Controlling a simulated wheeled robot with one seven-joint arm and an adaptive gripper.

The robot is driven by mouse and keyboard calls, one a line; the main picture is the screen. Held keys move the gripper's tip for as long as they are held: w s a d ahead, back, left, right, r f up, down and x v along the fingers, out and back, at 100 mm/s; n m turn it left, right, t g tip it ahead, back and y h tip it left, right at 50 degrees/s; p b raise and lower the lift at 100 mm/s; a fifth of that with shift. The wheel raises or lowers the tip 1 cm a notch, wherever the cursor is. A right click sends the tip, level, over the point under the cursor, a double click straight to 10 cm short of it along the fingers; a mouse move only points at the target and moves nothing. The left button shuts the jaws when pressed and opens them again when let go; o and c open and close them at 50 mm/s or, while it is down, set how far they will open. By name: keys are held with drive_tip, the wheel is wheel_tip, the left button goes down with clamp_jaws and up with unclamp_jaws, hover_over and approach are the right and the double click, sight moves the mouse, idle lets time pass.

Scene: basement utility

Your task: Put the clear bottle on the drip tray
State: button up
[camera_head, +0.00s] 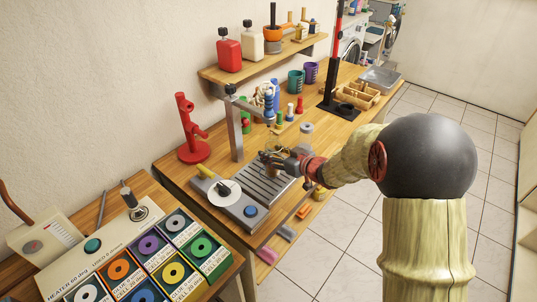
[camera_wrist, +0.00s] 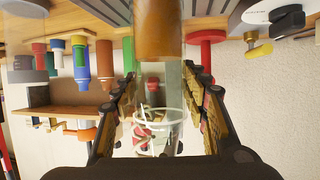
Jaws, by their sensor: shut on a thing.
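The clear bottle (camera_wrist: 158,128) is see-through and stands out faintly between the fingers in the wrist view, with a brownish tint in its upper part there. My gripper (camera_head: 272,158) is shut on it; the fingers also show on either side of it in the wrist view (camera_wrist: 160,95). In the head view the bottle is small and partly hidden by the fingers. The drip tray (camera_head: 262,190) is a dark grooved plate on the grey dispenser base. The gripper is at the tray's far end; I cannot tell whether the bottle touches it.
A grey metal post (camera_head: 235,130) rises behind the tray. A white disc (camera_head: 225,193) and blue button (camera_head: 251,211) are on the base's near end. A red stand (camera_head: 190,130) is at left. Several small bottles and mugs stand beyond. A shelf (camera_head: 270,62) hangs above.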

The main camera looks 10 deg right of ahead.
drive_tip(key=b+x, duration=0.1)
drive_tip(key=x, duration=0.2)
drive_tip(key=shift+f, duration=0.2)
drive_tip(key=shift+d+r, duration=0.1)
drive_tip(key=o, duration=1.4)
drive_tip(key=shift+f, duration=0.2)
drive_tip(key=shift+o, duration=0.5)
